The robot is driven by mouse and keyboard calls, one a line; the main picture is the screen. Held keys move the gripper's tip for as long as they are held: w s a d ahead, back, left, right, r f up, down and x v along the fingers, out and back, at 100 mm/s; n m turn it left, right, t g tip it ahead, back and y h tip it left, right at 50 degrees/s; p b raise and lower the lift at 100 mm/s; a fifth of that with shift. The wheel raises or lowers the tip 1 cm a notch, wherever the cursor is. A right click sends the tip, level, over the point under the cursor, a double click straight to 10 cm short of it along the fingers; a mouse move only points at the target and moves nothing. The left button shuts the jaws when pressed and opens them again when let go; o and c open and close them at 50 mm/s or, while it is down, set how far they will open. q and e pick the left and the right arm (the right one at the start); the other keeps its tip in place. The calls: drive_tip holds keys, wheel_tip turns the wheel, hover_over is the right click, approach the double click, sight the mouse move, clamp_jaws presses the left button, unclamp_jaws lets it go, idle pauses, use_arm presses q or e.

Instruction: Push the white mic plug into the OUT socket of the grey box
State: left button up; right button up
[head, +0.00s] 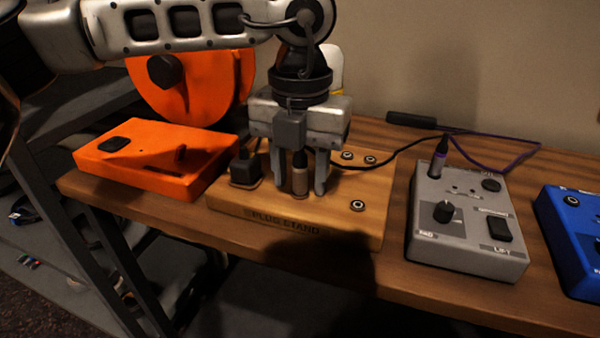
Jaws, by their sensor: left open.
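My left gripper (298,188) points down over the wooden plug stand (350,232), its two fingers apart. A plug (300,178) with a metal body and dark top stands upright in the stand between the fingers. No white marking shows on it, so I cannot tell its colour code. The grey box (462,232) is on the table to the right. A plug with a purple band (436,160) stands upright in its back left. A dark round socket (491,185) at its back right, near small lettering, appears empty. My right gripper is not in view.
A black plug block (244,170) and several round sockets sit on the stand. An orange box (150,158) and an orange disc (190,85) are at left. A blue box (578,235) is at right. Black and purple cables (515,149) run behind the grey box.

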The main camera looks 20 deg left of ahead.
sight(300, 155)
use_arm(q)
clamp_jaws()
drive_tip(key=shift+r, duration=0.1)
drive_tip(key=shift+r, duration=0.1)
drive_tip(key=shift+r+p, duration=1.8)
drive_tip(key=shift+r, duration=1.05)
